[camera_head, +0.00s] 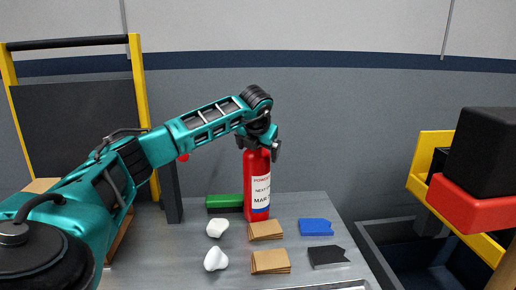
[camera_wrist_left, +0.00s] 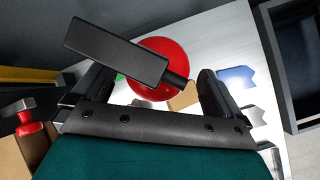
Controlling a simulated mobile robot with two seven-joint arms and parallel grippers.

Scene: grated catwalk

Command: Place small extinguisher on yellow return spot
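A red extinguisher (camera_head: 257,178) with a white and blue label stands upright on the grey table (camera_head: 190,243). My left gripper (camera_head: 259,146) is at its top, fingers pointing down on either side of the head. In the left wrist view the extinguisher's round red top (camera_wrist_left: 165,62) and black handle (camera_wrist_left: 115,52) show in front of the spread fingers (camera_wrist_left: 160,92). The gripper looks open; I cannot tell whether a finger touches the handle. I see no clear yellow return spot in either view. My right gripper is out of view.
A green block (camera_head: 224,201) lies left of the extinguisher. White lumps (camera_head: 217,227), brown pads (camera_head: 270,262), a blue pad (camera_head: 315,227) and a black pad (camera_head: 328,256) lie in front. A yellow-framed dark panel (camera_head: 80,125) stands left. A red-and-black object (camera_head: 480,205) is at right.

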